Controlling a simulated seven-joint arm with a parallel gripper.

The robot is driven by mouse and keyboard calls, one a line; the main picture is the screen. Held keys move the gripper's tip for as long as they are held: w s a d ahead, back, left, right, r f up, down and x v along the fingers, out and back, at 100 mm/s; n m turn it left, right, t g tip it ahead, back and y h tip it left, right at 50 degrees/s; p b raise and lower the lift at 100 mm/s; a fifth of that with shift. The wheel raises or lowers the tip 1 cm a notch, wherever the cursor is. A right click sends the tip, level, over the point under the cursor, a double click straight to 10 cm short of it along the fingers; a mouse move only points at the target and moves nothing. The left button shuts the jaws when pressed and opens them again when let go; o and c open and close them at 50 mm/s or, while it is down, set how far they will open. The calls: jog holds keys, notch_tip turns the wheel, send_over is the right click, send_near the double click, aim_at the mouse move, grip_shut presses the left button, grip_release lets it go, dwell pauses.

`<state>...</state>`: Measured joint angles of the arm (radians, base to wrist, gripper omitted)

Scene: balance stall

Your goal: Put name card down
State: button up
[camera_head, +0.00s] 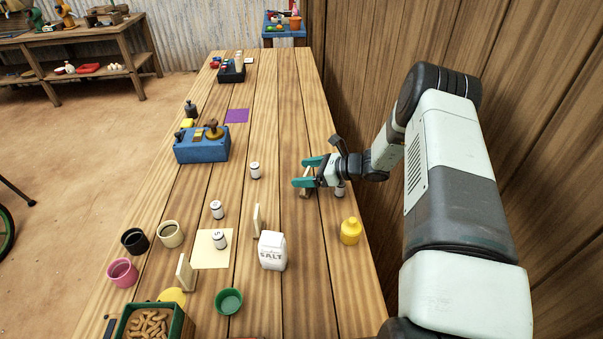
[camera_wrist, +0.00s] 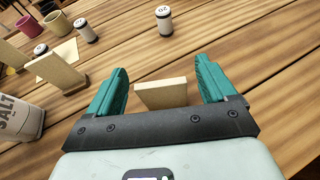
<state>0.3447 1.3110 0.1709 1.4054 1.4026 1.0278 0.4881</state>
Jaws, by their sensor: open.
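A pale wooden name card (camera_wrist: 162,94) stands between the fingers of my gripper (camera_wrist: 162,66), with a gap visible on each side. In the head view my gripper (camera_head: 307,172) has its teal fingers apart, low over the right side of the table, and part of the card (camera_head: 305,188) shows beneath them. The card appears to rest on the table; its lower edge is hidden in the wrist view.
A salt bag (camera_head: 272,251), yellow bottle (camera_head: 350,231) and green bowl (camera_head: 229,301) stand on the table (camera_head: 285,130). A wooden wall rises at right.

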jog(key=v, duration=0.6)
dwell(0.6)
jog(key=shift+r, duration=0.1)
dwell(1.0)
